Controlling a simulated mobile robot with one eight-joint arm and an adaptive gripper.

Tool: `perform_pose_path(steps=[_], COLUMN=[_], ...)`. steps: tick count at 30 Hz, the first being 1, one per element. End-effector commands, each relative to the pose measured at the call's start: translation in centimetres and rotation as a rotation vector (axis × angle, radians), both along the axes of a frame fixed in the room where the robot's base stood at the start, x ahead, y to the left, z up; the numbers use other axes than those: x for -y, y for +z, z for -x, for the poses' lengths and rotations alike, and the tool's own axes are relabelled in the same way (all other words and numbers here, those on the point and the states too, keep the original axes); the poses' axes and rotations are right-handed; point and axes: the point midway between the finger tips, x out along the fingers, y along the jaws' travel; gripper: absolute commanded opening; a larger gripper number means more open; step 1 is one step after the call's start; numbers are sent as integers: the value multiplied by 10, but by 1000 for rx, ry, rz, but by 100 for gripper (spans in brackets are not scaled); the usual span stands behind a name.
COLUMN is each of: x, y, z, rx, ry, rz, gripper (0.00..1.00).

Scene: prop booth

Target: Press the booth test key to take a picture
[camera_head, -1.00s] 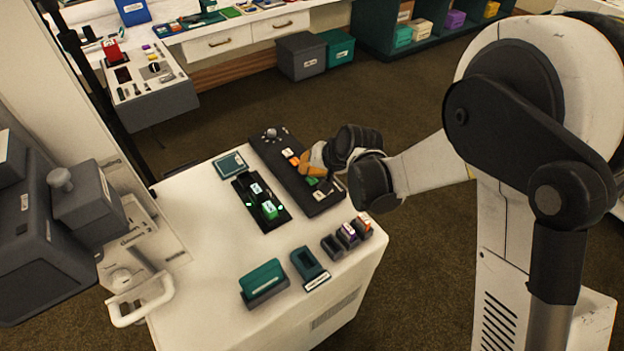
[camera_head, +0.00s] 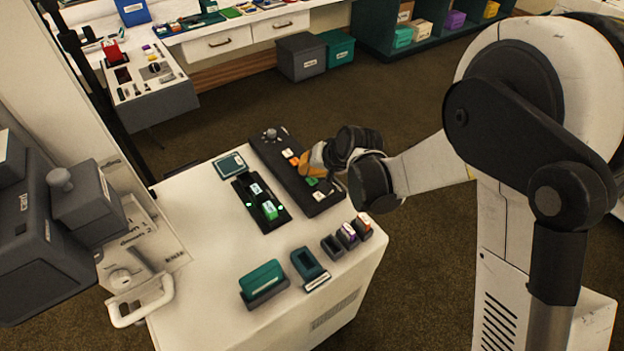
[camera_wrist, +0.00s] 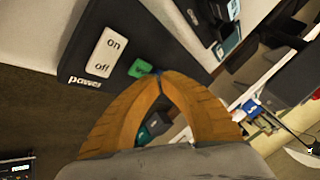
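A long black control panel (camera_head: 268,150) lies on the white cabinet top, with a knob, orange keys (camera_head: 294,161), a green key (camera_head: 312,181) and a pale power switch (camera_head: 319,195). Which key is the test key cannot be read. My gripper (camera_head: 310,165) is over the middle of the panel, fingers pointing down. In the wrist view my gripper (camera_wrist: 160,78) has its orange fingertips together, with nothing seen between them. The green key (camera_wrist: 143,68) shows right beside the tips, and the on/off switch (camera_wrist: 103,52) farther left. The fingers hide part of the key row; contact cannot be told.
A black tray (camera_head: 245,200) with a white-labelled and a green block lies beside the panel. Teal holders (camera_head: 262,283) and small dark holders (camera_head: 333,246) stand nearer the front. A grey machine (camera_head: 88,200) with a white handle stands left. Brown floor is open behind.

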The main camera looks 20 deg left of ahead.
Motion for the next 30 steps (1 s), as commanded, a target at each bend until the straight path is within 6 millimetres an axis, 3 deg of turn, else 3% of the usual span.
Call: perform_pose_path(steps=[30], x=[0], y=[-13], z=[0], rx=[0], ry=[0], rz=[0], gripper=[0])
